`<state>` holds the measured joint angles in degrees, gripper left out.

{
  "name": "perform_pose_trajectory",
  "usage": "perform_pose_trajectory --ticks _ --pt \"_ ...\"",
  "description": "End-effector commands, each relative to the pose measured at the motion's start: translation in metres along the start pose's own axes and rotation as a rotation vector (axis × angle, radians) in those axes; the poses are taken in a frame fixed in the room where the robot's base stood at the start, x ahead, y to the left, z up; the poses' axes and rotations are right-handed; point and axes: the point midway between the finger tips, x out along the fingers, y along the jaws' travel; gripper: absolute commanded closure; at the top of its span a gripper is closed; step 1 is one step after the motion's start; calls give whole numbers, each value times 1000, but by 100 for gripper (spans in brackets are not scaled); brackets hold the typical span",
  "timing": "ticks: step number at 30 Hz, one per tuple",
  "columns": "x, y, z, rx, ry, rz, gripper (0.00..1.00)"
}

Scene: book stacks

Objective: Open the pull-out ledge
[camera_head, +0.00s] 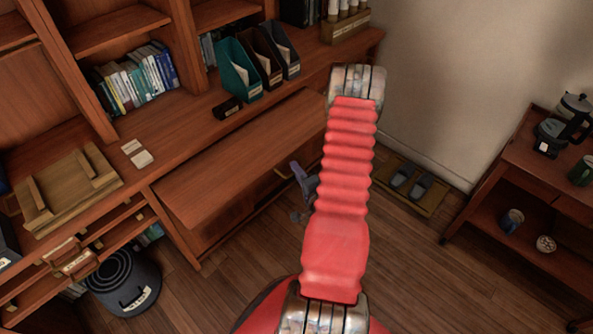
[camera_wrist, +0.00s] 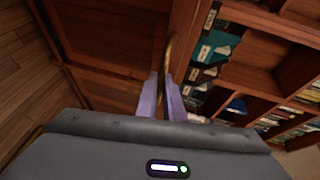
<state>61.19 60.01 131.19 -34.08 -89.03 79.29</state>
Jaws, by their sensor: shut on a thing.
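The pull-out ledge (camera_head: 235,160) is a reddish-brown wooden board just below the long counter, and its flat top shows out in front of the counter's edge. A brass handle (camera_head: 283,173) is on its front edge; it also shows in the wrist view (camera_wrist: 168,52), running up from between the fingers. My gripper (camera_head: 296,168), with purple fingers, is at this handle. In the wrist view my gripper (camera_wrist: 161,80) is closed around the handle's near end. My red arm hides part of the ledge's right end in the head view.
The counter (camera_head: 185,118) holds magazine files (camera_head: 240,72), a small black box (camera_head: 227,107) and a wooden stand (camera_head: 70,190). A black bin (camera_head: 122,285) stands on the floor at lower left. A shoe tray (camera_head: 408,187) and a cart (camera_head: 525,190) are at right. Floor before the ledge is clear.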

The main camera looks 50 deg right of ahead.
Motion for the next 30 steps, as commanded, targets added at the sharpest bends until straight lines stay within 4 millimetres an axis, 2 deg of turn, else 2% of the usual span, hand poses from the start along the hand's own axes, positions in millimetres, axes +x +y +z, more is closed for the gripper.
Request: perform_pose_trajectory --ticks 1,4,5,8,17,23,30 --pt "-2 6 3 4 -4 15 100" --pt "-2 6 3 4 -5 15 100" --pt "-2 6 3 4 -5 15 92" --pt "-1 5 3 3 -4 13 85" --pt "-3 2 1 1 -2 7 85" --pt "-21 2 1 3 -1 7 85" --pt "-58 2 1 4 0 8 85"
